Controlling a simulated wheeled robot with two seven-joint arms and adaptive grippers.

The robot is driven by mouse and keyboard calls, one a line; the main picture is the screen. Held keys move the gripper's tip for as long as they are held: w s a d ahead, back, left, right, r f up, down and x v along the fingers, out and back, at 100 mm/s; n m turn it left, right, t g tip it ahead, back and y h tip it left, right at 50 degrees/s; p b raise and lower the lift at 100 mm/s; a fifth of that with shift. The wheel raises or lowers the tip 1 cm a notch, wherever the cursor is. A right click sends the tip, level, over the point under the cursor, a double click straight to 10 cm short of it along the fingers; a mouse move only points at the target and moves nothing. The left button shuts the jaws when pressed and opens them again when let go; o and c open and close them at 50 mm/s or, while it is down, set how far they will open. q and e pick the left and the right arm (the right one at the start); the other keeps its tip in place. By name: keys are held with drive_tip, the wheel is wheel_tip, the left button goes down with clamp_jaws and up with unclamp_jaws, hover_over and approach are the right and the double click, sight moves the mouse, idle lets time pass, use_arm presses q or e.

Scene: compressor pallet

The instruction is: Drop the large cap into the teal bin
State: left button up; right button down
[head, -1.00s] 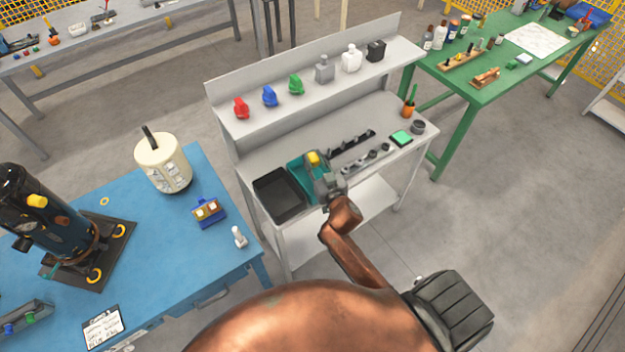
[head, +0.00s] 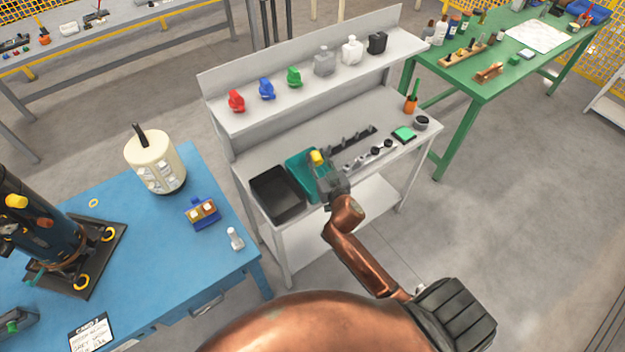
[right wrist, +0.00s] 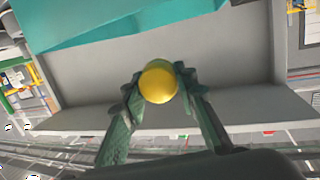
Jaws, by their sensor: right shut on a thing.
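The large cap, a round yellow piece (head: 316,157), is held between the fingertips of my right gripper (head: 321,168). In the right wrist view the yellow cap (right wrist: 158,83) sits between the two green-grey fingers. The teal bin (head: 297,162) stands on the grey bench, beside a black bin. The gripper and cap appear over the right part of the teal bin, and hide some of it. In the right wrist view the teal bin (right wrist: 130,24) shows at the top, beyond the cap. The height above the bin is hard to judge. My left gripper is not seen.
The black bin (head: 277,195) is left of the teal bin. A rack with dark parts (head: 365,158) lies to the right, with a green pad (head: 404,134) further right. A raised shelf (head: 240,123) with several coloured parts stands behind. The blue table (head: 140,225) is at left.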

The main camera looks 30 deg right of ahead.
drive_tip(key=shift+r, duration=0.1)
drive_tip(key=c, duration=1.5)
unclamp_jaws()
drive_tip(key=shift+o, duration=0.2)
drive_tip(key=v, duration=1.2)
